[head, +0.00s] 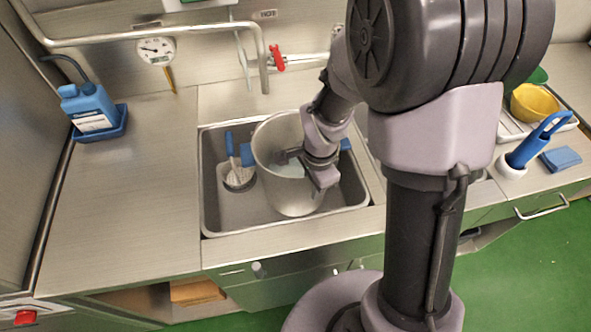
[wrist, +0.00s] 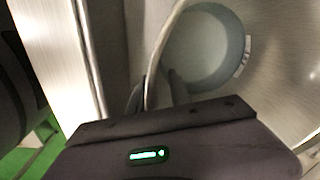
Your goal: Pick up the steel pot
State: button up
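The steel pot (head: 293,197) stands in the sink, tilted slightly in the head view, with blue grips at its left and right sides. My gripper (head: 303,166) is down at the pot's mouth, covering part of its right side and opening. In the wrist view, the pot's rim runs up between the two dark fingers of my gripper (wrist: 158,82). The fingers look apart, with a gap between the rim and the right finger. The pot's round floor (wrist: 205,45) shows beyond them. My arm hides part of the far right rim in the head view.
A brush with a blue handle (head: 230,145) stands in a holder left of the pot in the sink (head: 212,205). A blue bottle (head: 88,105) sits at the far left; a yellow bowl (head: 533,103) is at the right. A pipe (head: 150,35) runs above.

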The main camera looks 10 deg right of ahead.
grip_shut()
dwell(1.1)
jog(key=shift+w, duration=0.1)
